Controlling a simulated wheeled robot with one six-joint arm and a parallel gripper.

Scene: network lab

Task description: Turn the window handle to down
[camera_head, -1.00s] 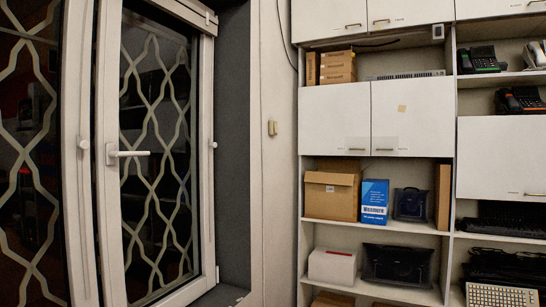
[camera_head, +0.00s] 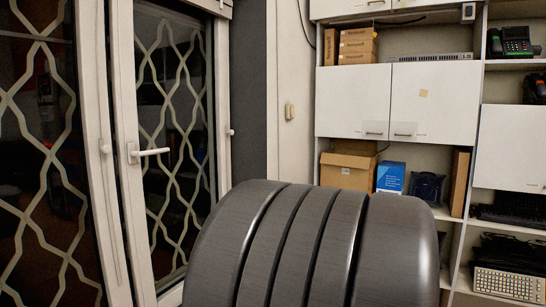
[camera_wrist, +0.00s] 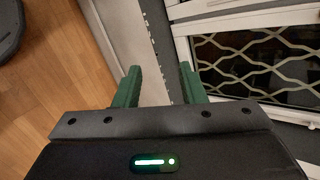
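The window handle (camera_head: 150,152) is a white lever on the frame of the window (camera_head: 177,130) at the left of the head view. It points sideways to the right, roughly level. My gripper (camera_wrist: 158,72) shows in the wrist view with its two green fingers apart and nothing between them. It is over the floor and a pale ledge, away from the handle.
A white shelf unit (camera_head: 432,100) with cupboards stands at the right, holding a cardboard box (camera_head: 347,171), a blue box (camera_head: 391,177), phones and keyboards. A second window pane with a wavy grille (camera_head: 40,170) is at the far left. Wooden floor (camera_wrist: 60,80) shows in the wrist view.

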